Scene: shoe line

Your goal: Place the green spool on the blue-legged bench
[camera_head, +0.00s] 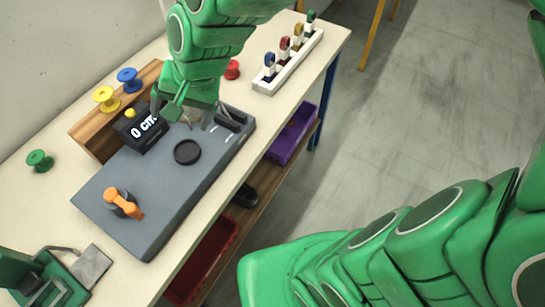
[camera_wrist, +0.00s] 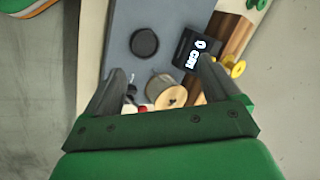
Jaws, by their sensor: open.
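The green spool (camera_head: 40,160) rests on the pale top of the blue-legged bench (camera_head: 20,196), at the left in the head view. Part of it shows at the top right edge of the wrist view (camera_wrist: 258,4). My gripper (camera_head: 190,118) is over the grey machine block on the same bench, well to the right of the green spool. In the wrist view its two fingers (camera_wrist: 163,82) are spread apart. A beige round piece (camera_wrist: 167,92) shows between them, apart from both fingers as far as I can see. A blue leg (camera_head: 327,92) shows at the right.
The grey block (camera_head: 150,200) carries a black display box (camera_head: 140,130), a black disc (camera_head: 187,152) and an orange handle (camera_head: 124,203). A wooden rack holds yellow (camera_head: 106,98) and blue (camera_head: 129,79) spools. A red spool (camera_head: 232,69) and white tool tray (camera_head: 288,64) stand farther right.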

